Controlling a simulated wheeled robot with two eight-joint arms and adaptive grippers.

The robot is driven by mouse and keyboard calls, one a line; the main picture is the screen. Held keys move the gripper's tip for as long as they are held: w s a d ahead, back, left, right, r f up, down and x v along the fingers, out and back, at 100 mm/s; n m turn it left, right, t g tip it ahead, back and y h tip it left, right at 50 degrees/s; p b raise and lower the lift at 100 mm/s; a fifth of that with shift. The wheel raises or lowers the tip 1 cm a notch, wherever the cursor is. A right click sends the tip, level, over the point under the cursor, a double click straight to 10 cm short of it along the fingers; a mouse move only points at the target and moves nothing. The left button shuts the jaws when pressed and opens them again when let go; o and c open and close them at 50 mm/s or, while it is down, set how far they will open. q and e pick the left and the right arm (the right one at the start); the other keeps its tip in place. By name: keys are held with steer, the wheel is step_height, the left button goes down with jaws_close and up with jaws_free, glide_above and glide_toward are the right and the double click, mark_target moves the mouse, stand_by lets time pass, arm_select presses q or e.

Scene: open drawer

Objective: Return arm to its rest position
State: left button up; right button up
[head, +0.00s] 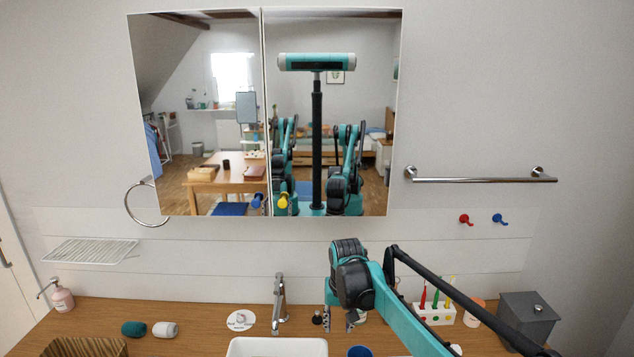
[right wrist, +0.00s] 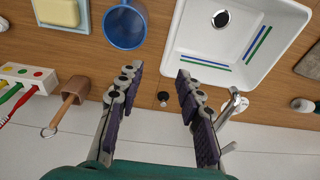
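My right arm (head: 408,325) reaches in from the lower right in the head view, above the wooden counter (head: 205,318). My right gripper (head: 339,318) points down near the tap, with its fingers spread. In the right wrist view the same gripper (right wrist: 158,78) is open, with nothing between its fingers. Between the fingers, below them, lies a small dark round knob (right wrist: 163,97). My left gripper is not in view; the mirror (head: 205,100) reflects parts of my body and arms.
A white sink (head: 278,345) with a tap (head: 278,300) is at the counter's front. A blue cup (right wrist: 124,28) is beside the sink. A towel bar (head: 485,180) is above.

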steer(key=s+d+r+t, duration=0.2)
steer(key=s+d+r, duration=0.3)
steer(key=s, duration=0.4)
steer(key=s+d+f+t+b, duration=0.1)
steer(key=s+d+f, duration=0.2)
steer(key=s, duration=0.7)
steer(key=s+d+f+t+b, duration=0.1)
steer(key=s+d+f, duration=0.3)
steer(key=s, duration=0.7)
steer(key=shift+t, duration=0.6)
